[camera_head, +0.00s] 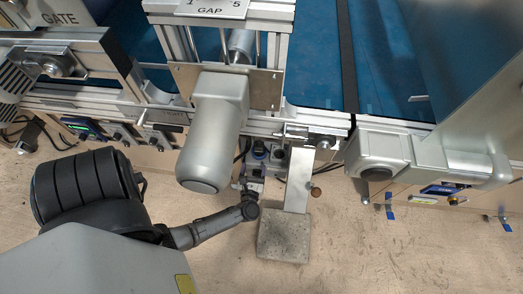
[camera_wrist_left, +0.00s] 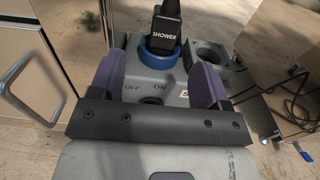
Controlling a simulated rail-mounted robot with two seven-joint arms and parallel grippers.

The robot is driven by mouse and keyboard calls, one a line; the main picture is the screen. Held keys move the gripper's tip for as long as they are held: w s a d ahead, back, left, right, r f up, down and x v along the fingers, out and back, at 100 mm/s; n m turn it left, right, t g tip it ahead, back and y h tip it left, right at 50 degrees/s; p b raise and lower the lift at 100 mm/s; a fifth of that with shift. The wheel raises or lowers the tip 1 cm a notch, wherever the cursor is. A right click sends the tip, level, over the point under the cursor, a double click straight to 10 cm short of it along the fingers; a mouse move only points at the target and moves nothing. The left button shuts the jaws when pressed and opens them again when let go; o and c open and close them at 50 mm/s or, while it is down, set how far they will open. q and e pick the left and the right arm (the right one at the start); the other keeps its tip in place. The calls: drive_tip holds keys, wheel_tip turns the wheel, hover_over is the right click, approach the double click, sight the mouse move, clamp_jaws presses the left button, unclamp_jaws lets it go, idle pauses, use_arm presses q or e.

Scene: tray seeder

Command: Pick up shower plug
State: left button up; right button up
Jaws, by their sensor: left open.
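The shower plug (camera_wrist_left: 165,28) is black with a white SHOWER label, in the left wrist view. It sits in a blue ring socket (camera_wrist_left: 158,52) on a grey box (camera_wrist_left: 155,75) marked OFF and ON. My left gripper (camera_wrist_left: 158,72) is open, its two purple fingers apart to the left and right, nearer the camera than the plug, with nothing between them. In the head view my left gripper (camera_head: 251,187) is small and partly hard to make out beside the machine's lower front. My right gripper is not in view.
An empty round socket (camera_wrist_left: 208,54) lies right of the plug. In the head view a large grey motor (camera_head: 212,130) overhangs near the left wrist.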

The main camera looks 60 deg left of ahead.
sight(258, 151)
use_arm(q)
drive_tip(key=x, duration=0.4)
drive_tip(key=shift+a+b, duration=0.1)
drive_tip(key=shift+b, duration=0.25)
drive_tip(key=shift+w+a, duration=0.3)
drive_tip(key=shift+w, duration=0.1)
drive_tip(key=b+x, duration=0.2)
drive_tip(key=x, duration=0.3)
drive_tip(key=shift+w+d, duration=0.15)
drive_tip(key=shift+w, duration=0.2)
drive_tip(key=shift+c, duration=1.4)
drive_tip(key=c, duration=0.8)
